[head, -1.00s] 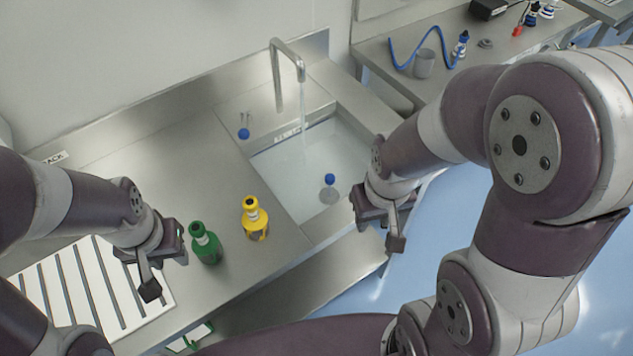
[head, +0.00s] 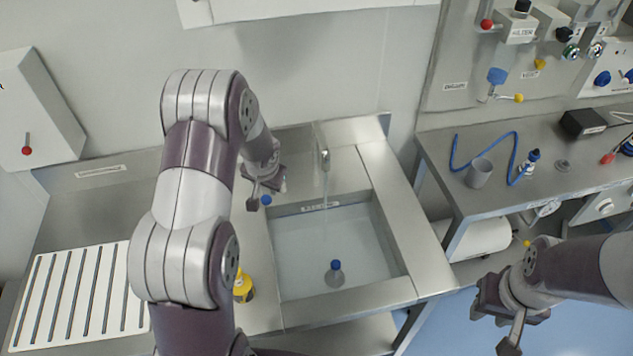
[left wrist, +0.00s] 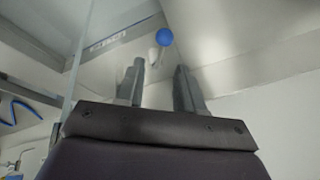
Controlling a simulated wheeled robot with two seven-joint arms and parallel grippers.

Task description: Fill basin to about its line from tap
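The steel tap (head: 323,160) runs a thin stream of water into the basin (head: 395,240). Water (head: 305,255) stands in the basin below its rim; a label strip (head: 320,207) is on the back wall. The blue tap knob (head: 266,200) is left of the spout. My left gripper (head: 264,190) is close by it. In the left wrist view the fingers (left wrist: 158,80) are apart and empty, with the blue knob (left wrist: 164,37) just beyond the tips; contact is not visible. My right gripper (head: 494,330) hangs right of the sink, fingers apart, empty.
A yellow bottle (head: 243,289) is partly hidden by my left arm. A ribbed drainboard (head: 85,295) lies left. The right bench holds a grey cup (head: 479,172) and a blue hose (head: 490,140).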

